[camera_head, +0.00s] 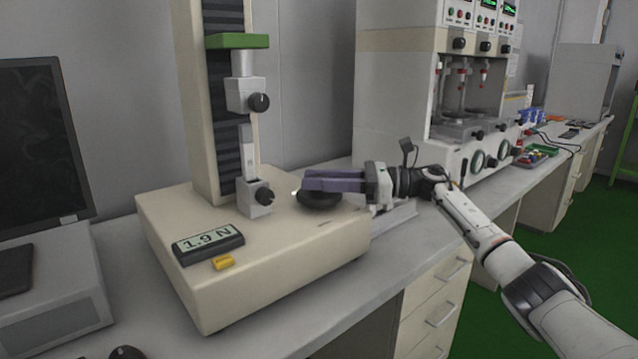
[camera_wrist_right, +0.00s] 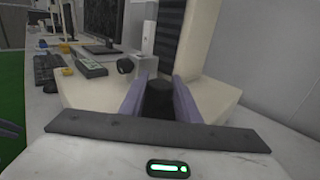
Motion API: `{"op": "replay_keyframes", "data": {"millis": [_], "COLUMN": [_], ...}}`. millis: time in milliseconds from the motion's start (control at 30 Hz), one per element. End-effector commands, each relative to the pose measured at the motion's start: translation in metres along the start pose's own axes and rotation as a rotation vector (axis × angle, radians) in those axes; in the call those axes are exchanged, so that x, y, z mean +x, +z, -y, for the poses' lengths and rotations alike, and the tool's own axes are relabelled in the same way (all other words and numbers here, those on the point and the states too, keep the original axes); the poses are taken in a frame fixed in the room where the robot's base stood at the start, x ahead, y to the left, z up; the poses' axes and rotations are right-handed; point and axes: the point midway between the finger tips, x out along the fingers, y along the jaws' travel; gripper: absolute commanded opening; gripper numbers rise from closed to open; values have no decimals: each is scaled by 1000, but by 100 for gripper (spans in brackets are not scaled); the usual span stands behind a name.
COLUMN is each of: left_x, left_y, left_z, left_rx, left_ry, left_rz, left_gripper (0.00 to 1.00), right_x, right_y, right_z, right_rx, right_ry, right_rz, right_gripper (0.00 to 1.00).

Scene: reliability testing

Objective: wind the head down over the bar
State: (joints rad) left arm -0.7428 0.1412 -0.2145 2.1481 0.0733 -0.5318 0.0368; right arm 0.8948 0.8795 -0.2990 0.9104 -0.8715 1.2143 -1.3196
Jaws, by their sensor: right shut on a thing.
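The test stand's head, a green crosshead (camera_head: 237,41), is high on the beige column in the head view. A grey upper clamp (camera_head: 246,94) with a black knob hangs below it. A light grey bar (camera_head: 249,152) stands upright between this clamp and the lower clamp (camera_head: 255,200); whether its top is inside the upper clamp is unclear. My right gripper (camera_head: 322,183) has its purple fingers around the black handwheel (camera_head: 318,201) on the base. The wrist view shows the handwheel (camera_wrist_right: 158,100) between both fingers (camera_wrist_right: 158,98).
The stand's beige base (camera_head: 290,262) carries a display (camera_head: 208,243) reading 1.9 N and a yellow button (camera_head: 223,263). A monitor (camera_head: 40,140) stands at left. A bench machine (camera_head: 395,90) stands behind my right arm.

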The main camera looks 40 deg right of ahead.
Motion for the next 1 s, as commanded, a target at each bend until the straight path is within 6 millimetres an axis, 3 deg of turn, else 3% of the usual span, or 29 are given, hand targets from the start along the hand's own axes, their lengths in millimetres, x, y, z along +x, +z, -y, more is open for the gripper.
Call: {"op": "replay_keyframes", "data": {"millis": [200,233,333,667,767,1000], "left_x": [0,0,0,0,0,1], "left_y": [0,0,1,1,2,3], "left_z": [0,0,0,0,0,0], "left_rx": [-1,0,0,0,0,-1], "left_ry": [1,1,1,0,0,0], "left_rz": [1,1,1,2,2,3], "left_gripper": [31,31,31,31,31,31], "right_x": [0,0,0,-3,-14,-61], "right_y": [1,1,1,0,0,0], "right_z": [0,0,0,0,1,1], "right_rx": [-1,-1,-1,-1,-1,0], "right_ry": [-1,-1,-1,-2,-3,-4], "right_rz": [1,1,1,1,0,-2], "right_gripper": [7,34,48,48,48,48]}}
